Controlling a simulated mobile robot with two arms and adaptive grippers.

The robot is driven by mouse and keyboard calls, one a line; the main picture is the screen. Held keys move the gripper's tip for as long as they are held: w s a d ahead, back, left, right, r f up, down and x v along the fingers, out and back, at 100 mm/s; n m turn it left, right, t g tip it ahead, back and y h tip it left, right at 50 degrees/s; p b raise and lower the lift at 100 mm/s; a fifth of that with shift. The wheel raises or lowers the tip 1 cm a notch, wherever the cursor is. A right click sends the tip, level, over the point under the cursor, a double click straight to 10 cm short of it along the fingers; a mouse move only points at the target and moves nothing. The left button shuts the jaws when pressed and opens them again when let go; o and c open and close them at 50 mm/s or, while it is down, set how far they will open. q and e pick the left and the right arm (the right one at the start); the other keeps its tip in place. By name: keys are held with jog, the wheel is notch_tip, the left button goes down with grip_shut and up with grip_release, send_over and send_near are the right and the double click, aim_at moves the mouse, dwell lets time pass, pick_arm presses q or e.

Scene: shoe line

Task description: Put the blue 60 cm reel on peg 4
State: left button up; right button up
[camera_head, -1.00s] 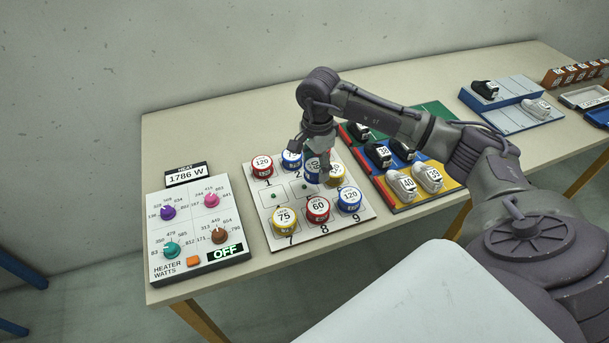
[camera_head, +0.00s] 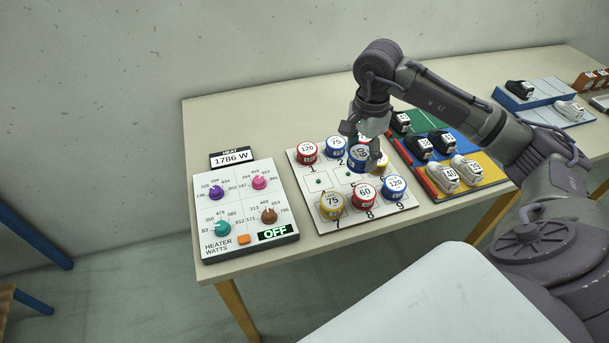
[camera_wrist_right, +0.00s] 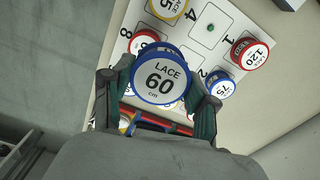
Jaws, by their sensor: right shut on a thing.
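The blue 60 reel (camera_head: 358,154) is between the fingers of my right gripper (camera_head: 363,150), near the back right of the white pegboard (camera_head: 333,175). In the right wrist view the blue reel (camera_wrist_right: 161,82) faces the camera, "LACE 60 cm" readable, with a finger on each side. The right gripper (camera_wrist_right: 158,100) is shut on it. The gap between the reel and the board is hard to judge. Peg 4 (camera_head: 318,181) is bare at the left of the middle row; its green tip also shows in the wrist view (camera_wrist_right: 210,27). My left gripper is not in view.
A red 120 reel (camera_head: 307,150) and a blue 75 reel (camera_head: 335,146) stand in the back row. A yellow 75 (camera_head: 331,204), a red 60 (camera_head: 364,195) and a blue 120 reel (camera_head: 395,187) fill the front row. The heater panel (camera_head: 248,215) is left, shoes right.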

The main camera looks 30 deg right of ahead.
jog(key=shift+w+a+f+p, duration=0.3)
jog(key=shift+w+a+f, duration=0.2)
jog(key=shift+w, duration=0.25)
jog(key=p, duration=0.2)
send_near(319, 179)
jog(key=shift+s+d+f, duration=0.5)
jog(key=shift+s, duration=0.15)
jog(key=shift+w+a+f, duration=0.55)
jog(key=shift+w+f, duration=0.05)
notch_tip(319, 179, down, 3)
jog(key=shift+f+p, duration=0.15)
jog(key=shift+p, duration=0.55)
jog(key=shift+d+f, duration=0.1)
jog(key=shift+f, duration=0.3)
jog(key=shift+f+b, duration=0.4)
jog(key=shift+b, duration=0.2)
jog(key=o, duration=1.1)
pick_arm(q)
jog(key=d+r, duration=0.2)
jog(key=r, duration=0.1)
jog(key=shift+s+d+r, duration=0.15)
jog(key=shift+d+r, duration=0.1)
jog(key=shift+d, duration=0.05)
pick_arm(e)
jog(key=shift+o, duration=0.2)
